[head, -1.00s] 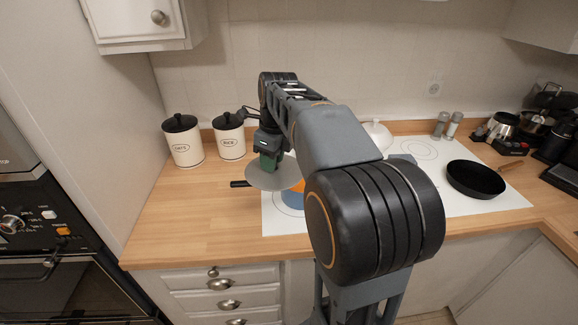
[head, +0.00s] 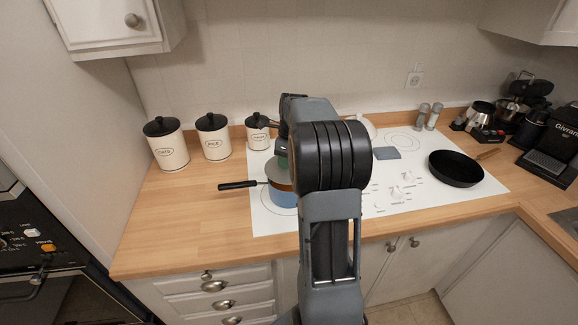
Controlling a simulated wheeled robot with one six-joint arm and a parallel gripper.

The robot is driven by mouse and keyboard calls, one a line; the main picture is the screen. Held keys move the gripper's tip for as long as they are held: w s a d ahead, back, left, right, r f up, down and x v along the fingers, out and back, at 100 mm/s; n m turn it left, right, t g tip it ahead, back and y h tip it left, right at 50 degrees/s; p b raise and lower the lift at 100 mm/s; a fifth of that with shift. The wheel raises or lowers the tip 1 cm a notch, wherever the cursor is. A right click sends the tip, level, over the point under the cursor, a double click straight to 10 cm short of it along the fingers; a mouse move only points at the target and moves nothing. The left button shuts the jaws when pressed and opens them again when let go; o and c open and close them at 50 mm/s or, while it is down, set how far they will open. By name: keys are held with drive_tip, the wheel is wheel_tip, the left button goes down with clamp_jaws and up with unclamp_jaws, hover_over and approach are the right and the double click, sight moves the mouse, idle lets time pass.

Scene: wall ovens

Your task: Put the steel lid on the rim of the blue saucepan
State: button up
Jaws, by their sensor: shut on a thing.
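The blue saucepan (head: 284,197) stands on the left part of the white hob, its black handle (head: 238,185) pointing left. My arm hides its right side. The steel lid (head: 276,172) is a grey disc over the saucepan; an orange band shows between the lid and the blue wall. I cannot tell whether the lid touches the rim. My gripper (head: 281,153) is above the lid and shut on it; its fingertips are mostly hidden by my arm.
Canisters (head: 165,145) stand along the wall at the left. A black frying pan (head: 456,168) sits on the hob's right side, with shakers (head: 428,116) behind it. A coffee machine (head: 550,150) is at the far right. The wooden counter left of the hob is clear.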

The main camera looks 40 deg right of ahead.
drive_tip(key=f, duration=0.1)
drive_tip(key=d+f, duration=0.1)
drive_tip(key=f, duration=0.1)
drive_tip(key=shift+w+f, duration=0.15)
drive_tip(key=shift+f, duration=0.4)
drive_tip(key=shift+a+f, duration=0.1)
drive_tip(key=shift+f, duration=0.05)
drive_tip(key=o, duration=1)
drive_tip(key=shift+c, duration=0.2)
